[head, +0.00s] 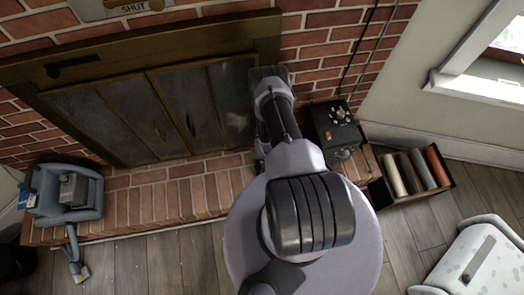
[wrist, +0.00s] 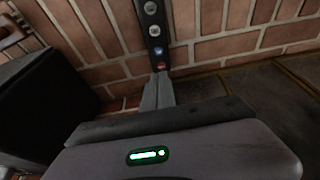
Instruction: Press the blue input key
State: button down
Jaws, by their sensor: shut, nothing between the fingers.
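In the wrist view a narrow black strip with a column of round keys (wrist: 155,25) stands against the brick wall. The blue input key (wrist: 158,50) is near its lower end, with pale grey keys above it and a red key (wrist: 161,66) below it. My gripper (wrist: 162,77) is shut and empty. In the picture its fingertips are just below the red key and the blue key is a little above them. I cannot tell whether the tips touch the strip. In the head view my arm hides the strip and the fingertips.
In the wrist view a large dark box (wrist: 45,105) stands close on the left. The head view shows a black box with knobs (head: 335,128) right of my arm, fireplace doors (head: 125,120), a crate of rolls (head: 452,180) and a blue-grey device (head: 85,207) on the left.

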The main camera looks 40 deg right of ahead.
jog(key=b, duration=0.7)
send_near(261, 162)
jog(key=x, duration=0.5)
jog(key=shift+w+d+f, duration=0.1)
jog(key=shift+w+d, duration=0.1)
jog(key=shift+d, duration=0.1)
jog(key=shift+f+b, duration=0.5)
jog(key=shift+f, duration=0.15)
